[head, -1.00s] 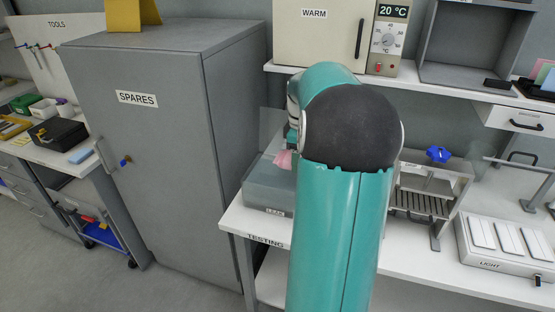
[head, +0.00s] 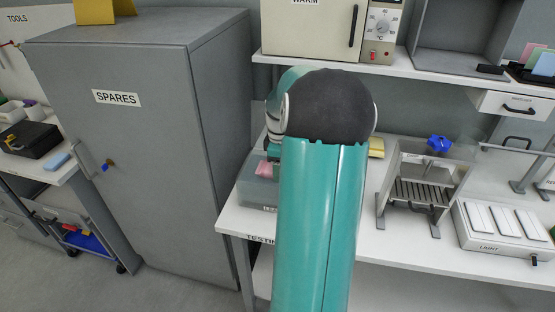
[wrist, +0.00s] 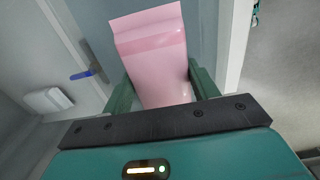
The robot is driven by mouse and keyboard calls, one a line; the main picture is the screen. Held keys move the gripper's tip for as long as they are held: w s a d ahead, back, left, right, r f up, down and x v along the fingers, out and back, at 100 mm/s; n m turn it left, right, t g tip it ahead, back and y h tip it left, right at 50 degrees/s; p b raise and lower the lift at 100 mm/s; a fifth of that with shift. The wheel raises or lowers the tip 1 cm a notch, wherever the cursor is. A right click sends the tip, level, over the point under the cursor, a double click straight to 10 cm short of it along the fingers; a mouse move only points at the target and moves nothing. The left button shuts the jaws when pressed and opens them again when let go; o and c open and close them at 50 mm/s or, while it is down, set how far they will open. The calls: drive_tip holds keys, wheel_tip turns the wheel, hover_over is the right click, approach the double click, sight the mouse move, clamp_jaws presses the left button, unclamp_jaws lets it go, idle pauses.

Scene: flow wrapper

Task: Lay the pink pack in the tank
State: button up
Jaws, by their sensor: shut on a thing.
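The pink pack (head: 264,169) shows just left of my arm in the head view, at the top of the clear grey tank (head: 256,193). In the wrist view the pink pack (wrist: 152,60) sticks out from between the two green fingers of my gripper (wrist: 162,88), which is shut on it. In the head view my arm hides most of the gripper and the right part of the tank. I cannot tell whether the pack is inside the tank walls or just above them.
The tank stands on the left end of the white testing bench (head: 232,218). The grey spares cabinet (head: 140,150) is close on its left. The warm oven (head: 310,28) sits on a shelf above. A metal stand with a blue knob (head: 438,143) is to the right.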

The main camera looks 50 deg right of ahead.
drive_tip(key=shift+f, duration=2.95)
drive_tip(key=shift+w, duration=0.1)
drive_tip(key=o, duration=1.1)
drive_tip(key=shift+c, duration=0.2)
wheel_tip(320, 180, up, 14)
drive_tip(key=shift+f, duration=0.1)
